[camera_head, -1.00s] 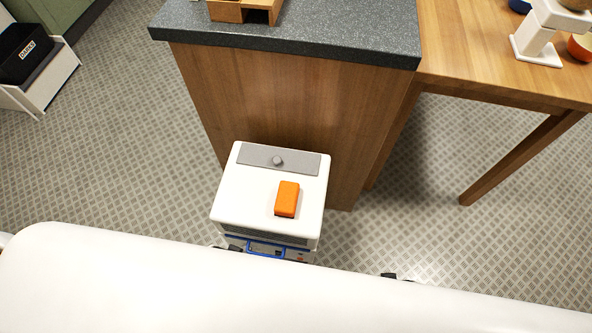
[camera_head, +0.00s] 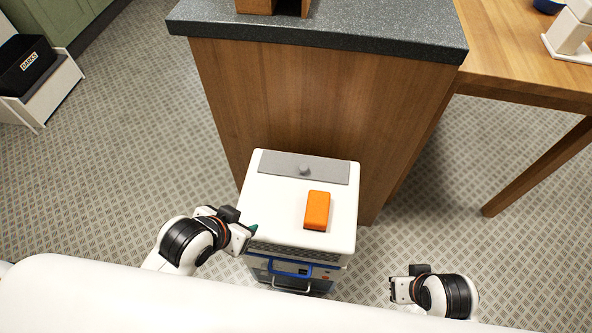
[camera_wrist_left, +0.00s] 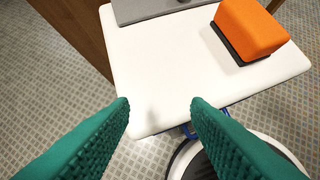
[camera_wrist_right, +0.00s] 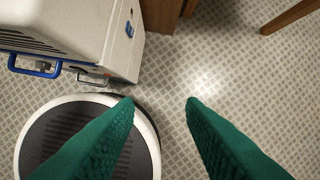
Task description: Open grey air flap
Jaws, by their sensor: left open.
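The grey air flap (camera_head: 304,168) is a flat strip with a round grey knob (camera_head: 304,170), lying at the back of the white unit's top (camera_head: 270,195). It looks closed. Part of the flap also shows at the top edge of the left wrist view (camera_wrist_left: 150,8). My left gripper (camera_head: 254,229) is at the unit's front left corner, short of the flap. Its green fingers are apart and empty in the left wrist view (camera_wrist_left: 160,104). My right gripper (camera_head: 391,288) is right of the unit, over the floor. Its fingers are apart and empty in the right wrist view (camera_wrist_right: 160,104).
An orange block with a dark base (camera_head: 317,209) sits on the unit's top, in front of the flap. A blue handle (camera_head: 290,269) is on the unit's front. A wooden counter (camera_head: 300,100) stands right behind. A wooden table (camera_head: 520,75) is at right.

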